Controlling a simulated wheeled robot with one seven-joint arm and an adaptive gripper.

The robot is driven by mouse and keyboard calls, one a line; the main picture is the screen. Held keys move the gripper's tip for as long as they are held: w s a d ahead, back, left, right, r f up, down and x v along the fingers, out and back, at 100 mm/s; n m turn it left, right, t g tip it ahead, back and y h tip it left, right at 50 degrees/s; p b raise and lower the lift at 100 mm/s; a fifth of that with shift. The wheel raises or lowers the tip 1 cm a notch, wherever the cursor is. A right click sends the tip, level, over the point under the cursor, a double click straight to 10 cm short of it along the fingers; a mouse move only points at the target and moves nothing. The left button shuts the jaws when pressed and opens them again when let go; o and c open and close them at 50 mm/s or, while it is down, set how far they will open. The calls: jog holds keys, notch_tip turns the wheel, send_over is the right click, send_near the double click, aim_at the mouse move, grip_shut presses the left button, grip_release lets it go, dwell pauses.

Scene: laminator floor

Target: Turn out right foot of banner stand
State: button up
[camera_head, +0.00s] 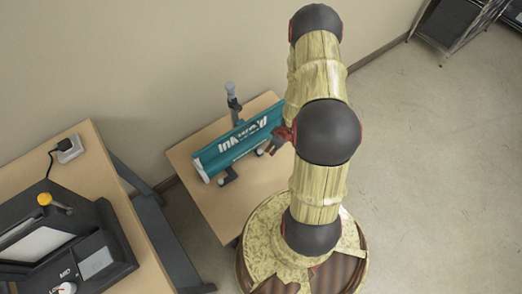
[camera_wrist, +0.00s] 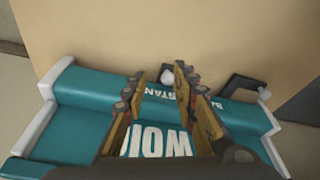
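The teal banner stand (camera_head: 240,143), lettered in white with pale end caps, lies on a small wooden table. It also shows upside down in the wrist view (camera_wrist: 75,115). One black foot with a pale tip (camera_head: 228,176) sticks out from its left part in the head view; this foot is at the right in the wrist view (camera_wrist: 240,84). The other foot's white tip (camera_wrist: 167,75) shows between my fingertips, close to the stand's edge; the rest of it is hidden. My gripper (camera_wrist: 160,82) is open above the stand, near its right end in the head view (camera_head: 278,142).
A grey upright device (camera_head: 233,103) stands behind the banner stand, close to the wall. A desk with a black laminator (camera_head: 70,240) is at the left. The small table's front (camera_head: 225,218) is bare. A dark rack (camera_head: 450,22) stands at the upper right.

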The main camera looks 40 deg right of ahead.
aim_at(260, 150)
jog(key=shift+n+t+y, duration=0.4)
jog(key=shift+t, duration=0.2)
jog(key=w+a+f+b, duration=0.1)
jog(key=w+f, duration=0.1)
jog(key=w+f+b, duration=0.1)
jog(key=f, duration=0.2)
jog(key=w+a+f+b, duration=0.1)
jog(key=w+f, duration=0.1)
jog(key=shift+w+a+f, duration=0.2)
jog(key=shift+w+a, duration=0.1)
jog(key=shift+a, duration=0.05)
jog(key=c, duration=0.4)
grip_shut()
